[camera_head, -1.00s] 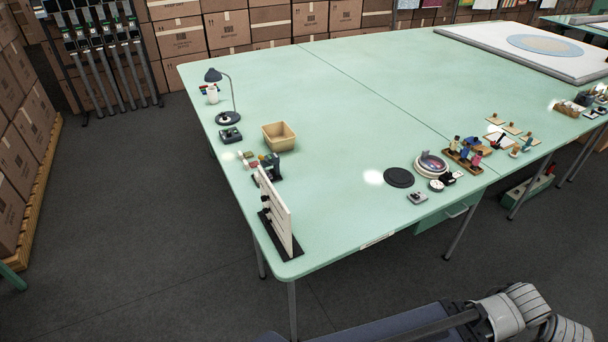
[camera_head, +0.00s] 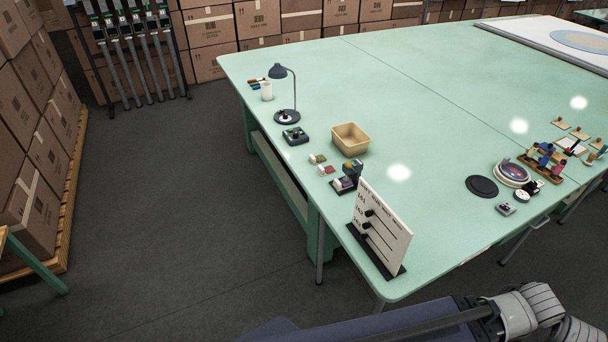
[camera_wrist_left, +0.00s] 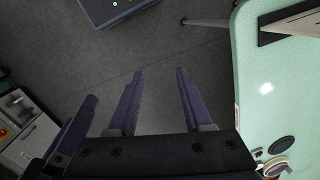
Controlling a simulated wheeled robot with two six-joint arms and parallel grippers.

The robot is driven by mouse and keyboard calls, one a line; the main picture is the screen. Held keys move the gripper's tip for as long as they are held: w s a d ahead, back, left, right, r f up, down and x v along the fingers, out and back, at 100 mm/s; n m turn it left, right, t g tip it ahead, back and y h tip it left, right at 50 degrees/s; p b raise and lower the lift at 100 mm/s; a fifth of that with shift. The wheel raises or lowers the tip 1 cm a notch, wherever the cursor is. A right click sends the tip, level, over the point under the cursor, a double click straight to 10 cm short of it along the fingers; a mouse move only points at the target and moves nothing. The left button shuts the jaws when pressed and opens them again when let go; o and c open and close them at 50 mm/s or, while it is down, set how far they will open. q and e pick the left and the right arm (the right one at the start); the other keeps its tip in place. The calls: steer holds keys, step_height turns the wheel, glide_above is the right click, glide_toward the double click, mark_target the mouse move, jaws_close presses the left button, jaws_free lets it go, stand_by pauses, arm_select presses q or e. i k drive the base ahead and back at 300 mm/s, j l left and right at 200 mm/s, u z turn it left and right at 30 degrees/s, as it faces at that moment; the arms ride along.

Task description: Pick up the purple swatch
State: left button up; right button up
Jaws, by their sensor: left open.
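I cannot make out a purple swatch for certain. A few small swatch-like pieces lie near the table's left edge in the head view: a greenish one (camera_head: 317,159), a red and white one (camera_head: 326,170), and a dark one (camera_head: 344,184) beside a small dark blue device (camera_head: 353,169). My left gripper (camera_wrist_left: 157,75) is open and empty in the left wrist view, its fingers apart above the dark floor, beside the table. Neither gripper shows in the head view.
The green table (camera_head: 440,130) has a wide clear middle. A white upright board (camera_head: 382,222) stands at its near left corner. A tan bin (camera_head: 350,138), a desk lamp (camera_head: 286,116) and a black disc (camera_head: 482,187) are on it. Stacked boxes (camera_head: 40,150) stand on a pallet at left; floor between is free.

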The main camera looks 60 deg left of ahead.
mark_target(340, 185)
steer(key=k+j, duration=0.2)
steer(key=j, duration=0.15)
steer(key=k+j, duration=0.15)
steer(key=j, duration=0.2)
steer(key=k+j, duration=0.2)
steer(key=j, duration=0.15)
steer(key=k+j, duration=0.2)
steer(key=j, duration=0.15)
steer(key=k+j, duration=0.2)
steer(key=j, duration=0.15)
